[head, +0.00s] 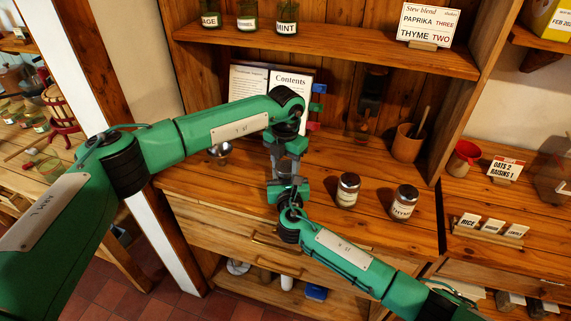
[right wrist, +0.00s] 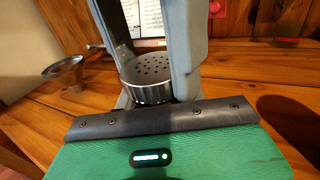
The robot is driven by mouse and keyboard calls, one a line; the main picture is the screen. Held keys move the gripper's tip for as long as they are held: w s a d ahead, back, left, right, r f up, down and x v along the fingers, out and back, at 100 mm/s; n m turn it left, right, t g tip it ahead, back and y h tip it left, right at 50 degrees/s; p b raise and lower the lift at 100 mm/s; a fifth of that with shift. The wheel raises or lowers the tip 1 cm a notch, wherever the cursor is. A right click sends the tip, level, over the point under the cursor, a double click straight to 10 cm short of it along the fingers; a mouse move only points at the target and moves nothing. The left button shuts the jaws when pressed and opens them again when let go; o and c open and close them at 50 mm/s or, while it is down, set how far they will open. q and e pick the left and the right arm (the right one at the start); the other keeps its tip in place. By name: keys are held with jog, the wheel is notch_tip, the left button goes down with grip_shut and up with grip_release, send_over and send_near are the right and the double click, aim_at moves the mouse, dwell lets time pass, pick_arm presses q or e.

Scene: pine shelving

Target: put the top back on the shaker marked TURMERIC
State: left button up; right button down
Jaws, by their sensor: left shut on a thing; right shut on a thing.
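A silver perforated top (right wrist: 152,70) sits between the grey fingers of my right gripper (right wrist: 150,25) in the right wrist view; the palm hides what is below it. In the head view my right gripper (head: 287,184) comes up from the lower right, close beneath my left gripper (head: 284,165), which points down. Both are shut and nearly meet above the counter. What the left one holds is hidden among the fingers. I cannot read TURMERIC on any jar. A jar with a silver top (head: 347,190) stands on the counter; its label is too small to read.
A jar marked THYME (head: 403,203) stands right of the grippers. A metal funnel (head: 221,151) is left, an open book (head: 290,83) behind, and a wooden cup (head: 408,143) at the back right. Labelled jars and a card reading PAPRIKA THREE, THYME TWO (head: 428,23) are on the shelf above.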

pick_arm(q)
jog(key=shift+a+m, duration=0.1)
jog(key=shift+m, duration=0.5)
jog(key=o, duration=1.1)
jog(key=shift+s+d, duration=0.15)
jog(key=shift+d, duration=0.15)
jog(key=shift+r, duration=0.1)
notch_tip(320, 180, up, 4)
jog(key=shift+r, duration=0.2)
jog(key=shift+a, duration=0.15)
jog(key=shift+c, duration=0.5)
